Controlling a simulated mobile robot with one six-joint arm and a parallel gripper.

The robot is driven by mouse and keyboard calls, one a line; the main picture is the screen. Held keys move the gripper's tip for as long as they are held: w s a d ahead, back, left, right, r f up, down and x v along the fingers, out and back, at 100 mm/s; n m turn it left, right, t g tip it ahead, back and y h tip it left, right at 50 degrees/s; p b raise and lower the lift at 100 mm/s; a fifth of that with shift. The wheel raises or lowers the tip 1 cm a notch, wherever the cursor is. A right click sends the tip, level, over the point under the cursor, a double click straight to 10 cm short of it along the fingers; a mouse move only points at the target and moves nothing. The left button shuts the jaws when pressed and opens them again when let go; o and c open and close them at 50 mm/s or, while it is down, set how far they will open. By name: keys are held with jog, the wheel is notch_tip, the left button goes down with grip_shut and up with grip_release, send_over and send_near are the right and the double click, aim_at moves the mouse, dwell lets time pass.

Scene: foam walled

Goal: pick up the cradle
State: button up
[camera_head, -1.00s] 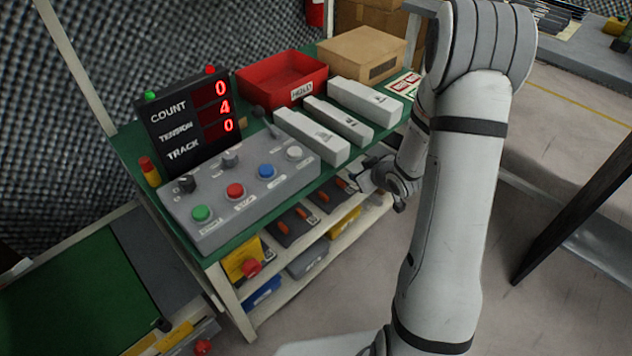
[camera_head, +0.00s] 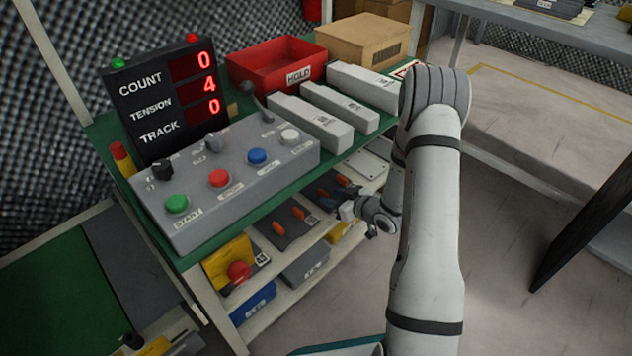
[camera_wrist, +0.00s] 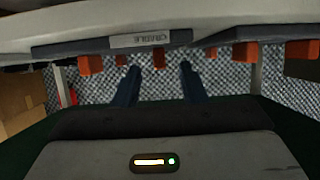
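The cradle (camera_wrist: 200,40) is a dark grey plate with orange pegs and a pale label reading CRADLE on its edge. The wrist view appears upside down, so its pegs point down in the picture. In the head view two dark plates with orange pegs lie on the middle shelf; one (camera_head: 320,185) is right beside my gripper (camera_head: 340,200) and partly covered by it. In the wrist view my gripper (camera_wrist: 159,70) has its two dark blue fingers apart with nothing held. An orange peg shows between the fingertips; contact cannot be told.
The other pegged plate (camera_head: 275,235) lies to the left on the same shelf. The green tabletop (camera_head: 222,237) lies above this shelf, carrying a grey button box (camera_head: 235,195), white boxes and a red bin (camera_head: 262,65). Coloured bins stand on the shelf below. Open floor lies to the right.

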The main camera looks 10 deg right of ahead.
jog(key=shift+x, duration=1.05)
jog(key=shift+s, duration=0.1)
jog(key=shift+c, duration=0.6)
grip_shut()
